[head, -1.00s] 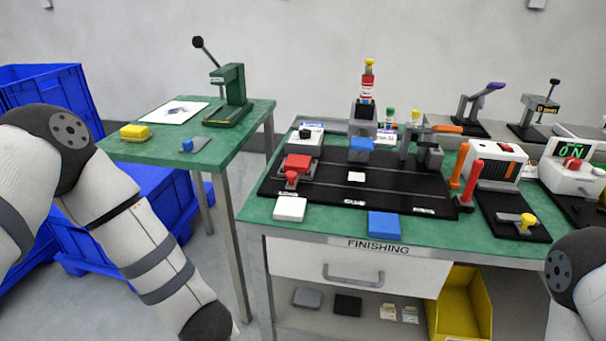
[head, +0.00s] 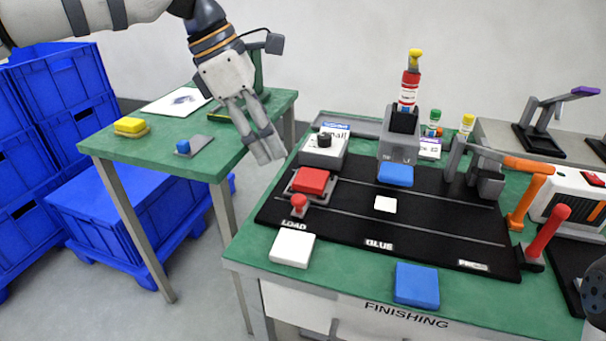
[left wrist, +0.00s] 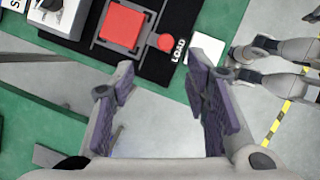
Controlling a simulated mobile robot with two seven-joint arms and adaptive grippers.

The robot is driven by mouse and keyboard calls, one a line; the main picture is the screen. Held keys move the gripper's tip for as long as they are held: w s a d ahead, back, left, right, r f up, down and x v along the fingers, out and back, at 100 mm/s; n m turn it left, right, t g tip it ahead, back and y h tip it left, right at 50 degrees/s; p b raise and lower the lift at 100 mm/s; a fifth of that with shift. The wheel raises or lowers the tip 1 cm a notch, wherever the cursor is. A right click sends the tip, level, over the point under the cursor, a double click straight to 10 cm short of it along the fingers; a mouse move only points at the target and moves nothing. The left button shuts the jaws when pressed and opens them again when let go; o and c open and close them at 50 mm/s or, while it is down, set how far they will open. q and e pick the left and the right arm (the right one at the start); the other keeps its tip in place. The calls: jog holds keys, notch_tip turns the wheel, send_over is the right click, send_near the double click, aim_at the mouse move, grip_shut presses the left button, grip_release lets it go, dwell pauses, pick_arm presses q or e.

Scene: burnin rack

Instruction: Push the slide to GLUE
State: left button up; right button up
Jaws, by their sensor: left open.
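The slide is a grey carriage holding a red block (head: 311,181), with a red round knob (head: 299,204) at its front. It sits at the LOAD end of the black track board (head: 345,229). The GLUE label (head: 379,245) is at the middle of the board, below a white pad (head: 385,205) and the glue station (head: 398,150). My left gripper (head: 268,152) is open and empty, above and left of the board's left end. In the left wrist view, the red block (left wrist: 122,26) and knob (left wrist: 166,41) lie beyond the open fingers (left wrist: 160,88).
A white block (head: 292,248) and a blue block (head: 417,285) lie along the bench's front edge. A white box with a black dial (head: 324,146) stands behind the slide. Orange (head: 528,190) and red handles (head: 547,235) rise at the right.

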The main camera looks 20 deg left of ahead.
aim_at(298, 198)
pick_arm(q)
jog(key=x, duration=0.7)
jog(key=s+x, duration=0.1)
jog(key=x, duration=0.3)
jog(key=shift+f+b, duration=0.25)
jog(key=shift+b, duration=0.05)
grip_shut()
